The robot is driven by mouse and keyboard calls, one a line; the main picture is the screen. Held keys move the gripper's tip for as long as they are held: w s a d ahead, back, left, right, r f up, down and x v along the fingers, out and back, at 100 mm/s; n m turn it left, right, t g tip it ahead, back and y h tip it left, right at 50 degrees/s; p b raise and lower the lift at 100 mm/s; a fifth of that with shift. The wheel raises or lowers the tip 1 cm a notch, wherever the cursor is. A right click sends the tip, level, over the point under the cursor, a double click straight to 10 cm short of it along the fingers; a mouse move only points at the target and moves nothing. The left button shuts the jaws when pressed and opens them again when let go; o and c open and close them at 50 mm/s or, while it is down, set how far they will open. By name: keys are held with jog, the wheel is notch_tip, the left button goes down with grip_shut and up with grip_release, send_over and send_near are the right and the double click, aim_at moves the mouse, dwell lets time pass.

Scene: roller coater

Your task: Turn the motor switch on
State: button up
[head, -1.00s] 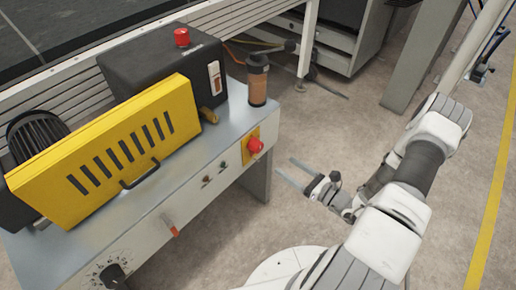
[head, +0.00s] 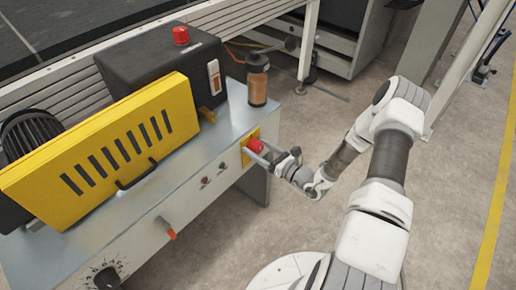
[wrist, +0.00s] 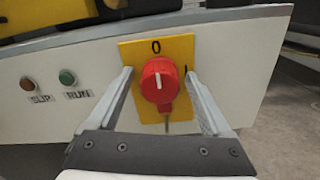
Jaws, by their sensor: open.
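The motor switch (wrist: 160,80) is a red rotary knob on a yellow plate (wrist: 182,48) on the machine's front panel. In the wrist view its white mark points up at the "0"; a "I" mark is at the plate's right. In the head view the red knob (head: 254,146) is at the panel's right end. My gripper (wrist: 163,85) is open, with one finger on each side of the knob. I cannot tell whether either finger touches it. In the head view my gripper (head: 258,150) reaches the switch from the right, partly covering the plate.
SLIP (wrist: 28,84) and RUN (wrist: 68,77) buttons sit left of the switch.

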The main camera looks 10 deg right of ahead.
grip_shut()
jog(key=shift+m+p, duration=0.3)
jog(key=shift+m, duration=0.1)
jog(key=m+p, duration=0.1)
jog(key=m, duration=0.2)
jog(key=shift+r+p, duration=0.1)
jog(key=shift+p, duration=0.3)
jog(key=m+p, duration=0.2)
jog(key=m, duration=0.3)
jog(key=shift+m, duration=0.3)
jog(key=m+p, duration=0.1)
jog(key=m, duration=0.3)
jog(key=shift+m+p, duration=0.35)
jog(key=shift+m, duration=1.85)
jog(key=shift+s, duration=0.1)
grip_release()
